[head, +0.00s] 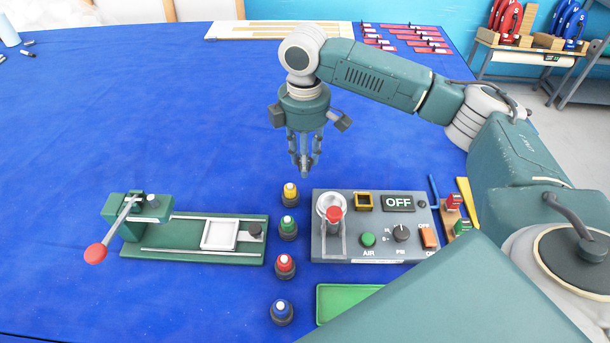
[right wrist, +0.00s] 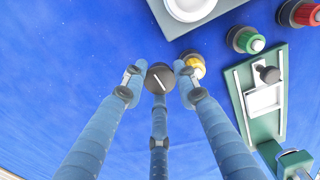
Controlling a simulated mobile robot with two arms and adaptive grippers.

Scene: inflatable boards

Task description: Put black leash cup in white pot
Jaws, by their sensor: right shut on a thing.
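My right gripper (head: 305,165) hangs fingers down over the blue mat, above and a little right of the yellow-topped cup. In the right wrist view the gripper's fingers (right wrist: 160,92) are closed around the black leash cup (right wrist: 160,76), a dark round piece with a white line on top. In the head view the cup is mostly hidden by the fingers. The white pot (head: 331,203) is a round white dish at the upper left of the grey control panel, just right of and nearer than my gripper. It also shows at the top of the right wrist view (right wrist: 190,8). My left gripper is not in view.
Yellow (head: 290,194), green (head: 288,229), red (head: 285,266) and blue (head: 282,312) topped cups stand in a column left of the grey panel (head: 385,250). A red-knobbed lever stands by the pot. A green press (head: 190,254) is at left.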

